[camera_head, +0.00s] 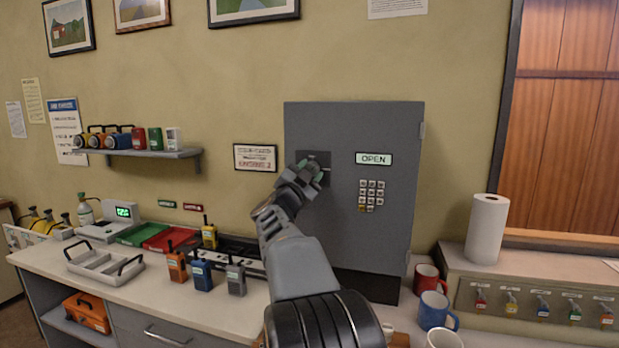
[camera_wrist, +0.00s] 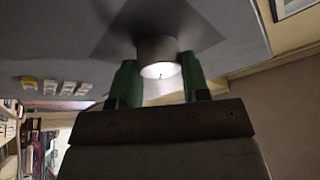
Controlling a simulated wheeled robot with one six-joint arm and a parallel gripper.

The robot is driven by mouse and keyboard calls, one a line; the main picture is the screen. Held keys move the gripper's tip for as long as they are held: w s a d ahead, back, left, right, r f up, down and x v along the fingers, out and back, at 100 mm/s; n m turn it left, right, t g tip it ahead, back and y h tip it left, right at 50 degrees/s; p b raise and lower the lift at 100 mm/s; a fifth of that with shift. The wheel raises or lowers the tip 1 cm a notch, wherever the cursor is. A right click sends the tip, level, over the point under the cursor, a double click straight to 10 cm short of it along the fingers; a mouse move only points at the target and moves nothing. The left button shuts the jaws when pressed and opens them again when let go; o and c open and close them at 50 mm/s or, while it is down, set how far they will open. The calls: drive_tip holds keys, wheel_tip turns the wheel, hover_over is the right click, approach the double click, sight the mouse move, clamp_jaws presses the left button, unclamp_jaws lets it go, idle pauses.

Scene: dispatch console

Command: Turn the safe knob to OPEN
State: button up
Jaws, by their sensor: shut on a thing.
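The grey safe (camera_head: 340,215) stands against the wall, its door shut. A label reading OPEN (camera_head: 374,159) is on its door, above a keypad (camera_head: 371,195). The knob sits on a dark plate (camera_head: 318,157) to the left of the label and is mostly hidden behind my gripper (camera_head: 311,172) in the head view. In the wrist view, the round knob (camera_wrist: 159,57) stands out from its dark plate. The green fingers of my gripper (camera_wrist: 157,82) are shut on it, one on each side. The knob's pointer position cannot be made out.
Mugs (camera_head: 434,309) and a paper towel roll (camera_head: 487,229) stand to the right of the safe. Handheld radios (camera_head: 202,274) and a grey tray (camera_head: 104,265) stand on the counter to the left. A small shelf (camera_head: 150,153) is on the wall.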

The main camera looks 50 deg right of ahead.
drive_tip(key=m+g, duration=0.1)
drive_tip(key=m, duration=0.2)
drive_tip(key=m+g, duration=0.1)
drive_tip(key=m, duration=0.2)
drive_tip(key=shift+w+r+y, duration=0.1)
drive_tip(key=shift+r+y, duration=0.1)
drive_tip(key=shift+y, duration=0.1)
drive_tip(key=shift+m+g+y+p, duration=0.5)
drive_tip(key=shift+m+g+p, duration=0.35)
drive_tip(key=shift+m, duration=1.25)
drive_tip(key=o, duration=0.9)
drive_tip(key=shift+a+f, duration=0.1)
drive_tip(key=s+a+f+b, duration=0.1)
drive_tip(key=a+b, duration=0.2)
drive_tip(key=a, duration=1)
drive_tip(key=shift+a+f, duration=0.2)
drive_tip(key=shift+f, duration=0.1)
